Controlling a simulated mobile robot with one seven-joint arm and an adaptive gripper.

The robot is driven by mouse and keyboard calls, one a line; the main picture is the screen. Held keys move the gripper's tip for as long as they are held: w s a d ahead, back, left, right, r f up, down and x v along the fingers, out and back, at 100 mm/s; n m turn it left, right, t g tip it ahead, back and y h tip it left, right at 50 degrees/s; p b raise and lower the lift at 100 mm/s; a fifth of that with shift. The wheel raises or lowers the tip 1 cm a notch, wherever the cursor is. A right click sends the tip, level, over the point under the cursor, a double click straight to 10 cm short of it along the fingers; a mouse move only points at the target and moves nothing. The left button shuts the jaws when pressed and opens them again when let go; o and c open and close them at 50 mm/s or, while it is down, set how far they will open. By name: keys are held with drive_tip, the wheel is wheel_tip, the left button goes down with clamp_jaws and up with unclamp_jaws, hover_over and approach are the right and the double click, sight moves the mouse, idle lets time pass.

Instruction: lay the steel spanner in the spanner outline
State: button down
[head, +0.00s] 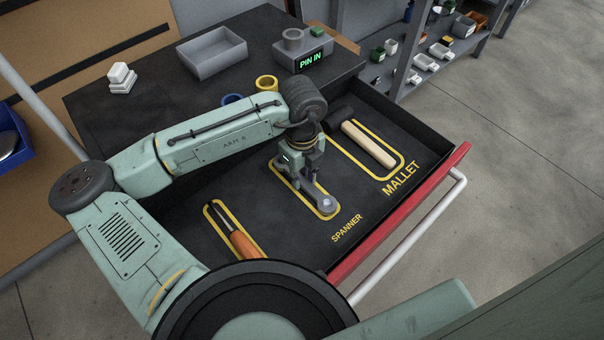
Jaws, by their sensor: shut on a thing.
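The steel spanner (325,203) is grey, and its rounded near end shows just below my gripper, over the near end of the yellow spanner outline (333,216). The outline is in the open drawer, with the word SPANNER printed beside it. My gripper (308,182) points down over the outline and is shut on the spanner. The spanner's other end is mostly hidden by my gripper. I cannot tell whether the spanner touches the drawer floor.
A mallet (368,144) lies in its outline to the right. An orange-handled tool (243,244) lies in the left outline. The drawer's red front (400,215) is nearest. A grey tray (212,54) and a PIN IN box (303,52) stand on the bench top.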

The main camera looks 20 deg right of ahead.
sight(302, 179)
drive_tip(key=shift+f, duration=0.15)
drive_tip(key=c, duration=1.4)
unclamp_jaws()
wheel_tip(302, 179, up, 12)
drive_tip(key=shift+r, duration=0.2)
